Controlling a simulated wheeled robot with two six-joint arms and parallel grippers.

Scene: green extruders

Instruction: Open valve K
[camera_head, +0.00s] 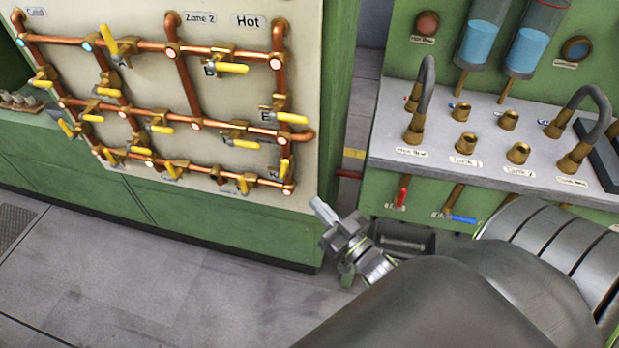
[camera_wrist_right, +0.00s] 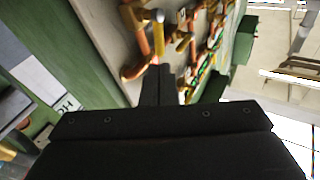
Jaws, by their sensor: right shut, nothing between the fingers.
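The valve panel with copper pipes (camera_head: 230,48) stands at the left in the head view. Valve K's yellow handle (camera_head: 284,167) is at the panel's lower right corner, above a lit pipe joint, and points roughly along the upright pipe. Its small label is hard to read. My right gripper (camera_head: 322,210) is to the right of and below that corner, apart from the handle. Its fingers are shut and empty. In the right wrist view the shut fingers (camera_wrist_right: 158,82) point toward the pipes, with a yellow handle (camera_wrist_right: 159,36) beyond the tips. My left gripper is out of view.
The green cabinet (camera_head: 210,222) carries the panel. A grey bench (camera_head: 440,175) with brass fittings, curved spouts and blue-filled cylinders is at the right. The grey floor (camera_head: 130,290) at front left is clear.

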